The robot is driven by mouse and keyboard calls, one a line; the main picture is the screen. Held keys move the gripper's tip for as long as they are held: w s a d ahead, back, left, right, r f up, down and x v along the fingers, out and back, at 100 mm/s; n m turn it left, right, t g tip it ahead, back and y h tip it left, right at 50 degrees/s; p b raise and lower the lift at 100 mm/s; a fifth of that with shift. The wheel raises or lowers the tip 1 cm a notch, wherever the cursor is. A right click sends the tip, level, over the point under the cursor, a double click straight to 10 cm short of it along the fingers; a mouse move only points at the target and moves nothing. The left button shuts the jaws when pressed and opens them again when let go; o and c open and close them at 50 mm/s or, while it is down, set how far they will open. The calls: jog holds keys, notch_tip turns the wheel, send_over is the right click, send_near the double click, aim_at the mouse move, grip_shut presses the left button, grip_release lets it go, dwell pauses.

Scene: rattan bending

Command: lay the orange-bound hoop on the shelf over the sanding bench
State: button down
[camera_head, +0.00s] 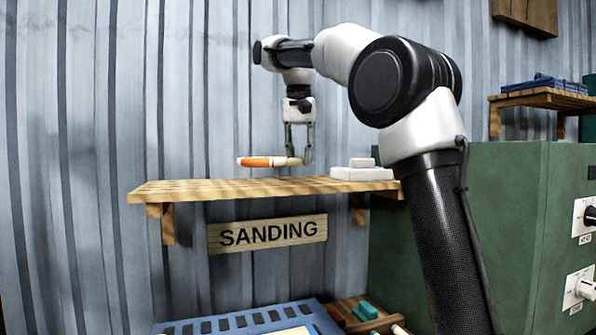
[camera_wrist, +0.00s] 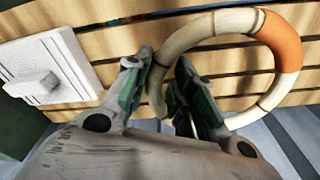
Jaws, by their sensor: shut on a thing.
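The orange-bound hoop (camera_head: 262,162) is a pale rattan ring with an orange wrapped part, seen edge-on and about level in the head view. In the wrist view the hoop (camera_wrist: 284,42) shows as a full ring, with its orange part on the far side from my fingers. My gripper (camera_head: 299,160) points down and is shut on the hoop's near rim; its fingers also show in the wrist view (camera_wrist: 160,88). The slatted wooden shelf (camera_head: 190,189) lies under the hoop, above the SANDING sign (camera_head: 267,233). A small gap seems to show between hoop and shelf.
White blocks (camera_head: 362,173) lie on the shelf's right end, close to my gripper, and show in the wrist view (camera_wrist: 50,68). A green cabinet (camera_head: 520,220) stands at the right. The shelf's left part is clear. A blue tray (camera_head: 255,322) is below.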

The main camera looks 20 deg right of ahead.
jog(key=shift+f, duration=1.9)
jog(key=c, duration=1.2)
grip_release()
jog(key=r, duration=0.7)
jog(key=shift+s+a+r, duration=0.2)
jog(key=shift+s+r, duration=0.05)
jog(key=shift+s, duration=0.15)
